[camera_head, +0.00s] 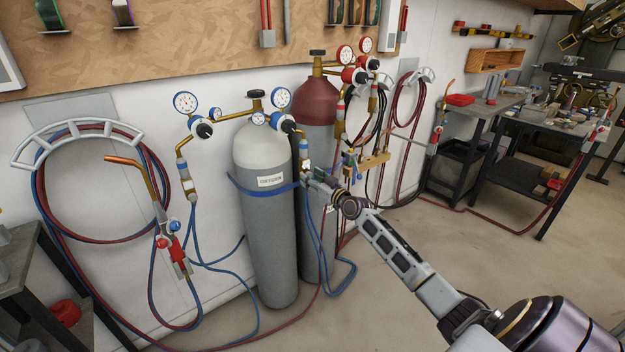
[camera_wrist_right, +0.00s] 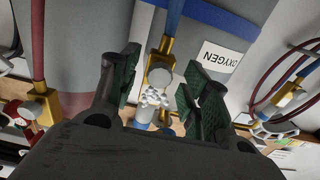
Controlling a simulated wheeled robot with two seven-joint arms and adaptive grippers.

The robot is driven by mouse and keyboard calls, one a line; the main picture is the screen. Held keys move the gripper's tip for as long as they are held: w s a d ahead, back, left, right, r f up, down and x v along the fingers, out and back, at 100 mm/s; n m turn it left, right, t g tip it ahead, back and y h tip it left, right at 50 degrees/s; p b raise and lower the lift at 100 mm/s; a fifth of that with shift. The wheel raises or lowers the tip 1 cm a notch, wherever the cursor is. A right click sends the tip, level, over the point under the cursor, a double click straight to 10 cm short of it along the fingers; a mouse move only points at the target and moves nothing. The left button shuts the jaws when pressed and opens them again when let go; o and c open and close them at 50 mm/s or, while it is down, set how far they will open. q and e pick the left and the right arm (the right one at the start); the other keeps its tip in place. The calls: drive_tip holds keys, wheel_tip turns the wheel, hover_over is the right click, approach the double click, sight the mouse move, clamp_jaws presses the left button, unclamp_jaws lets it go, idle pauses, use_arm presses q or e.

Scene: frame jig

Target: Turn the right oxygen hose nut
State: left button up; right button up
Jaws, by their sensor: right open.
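The grey oxygen cylinder (camera_head: 268,230) stands against the wall with a blue band and an "OXYGEN" label. Its right outlet drops through a blue-and-white fitting (camera_head: 304,146) to the brass hose nut (camera_wrist_right: 160,61) and a blue hose (camera_wrist_right: 175,18). My right gripper (camera_head: 309,174) is just right of the cylinder, at the outlet's lower end. In the right wrist view its green-padded fingers (camera_wrist_right: 157,84) are apart, with the brass nut and a round grey part between them. I see no clear contact. The gripper partly hides the nut in the head view. My left gripper is out of view.
A red-topped cylinder (camera_head: 317,102) with gauges stands close behind on the right. Blue hoses (camera_head: 340,275) hang below my right gripper. A torch (camera_head: 168,240) and hose rack (camera_head: 75,133) are at left, and workbenches (camera_head: 510,118) at right. The floor in front is mostly clear.

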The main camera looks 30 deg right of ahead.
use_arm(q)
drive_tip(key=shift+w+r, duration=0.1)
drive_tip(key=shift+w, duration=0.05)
use_arm(e)
clamp_jaws()
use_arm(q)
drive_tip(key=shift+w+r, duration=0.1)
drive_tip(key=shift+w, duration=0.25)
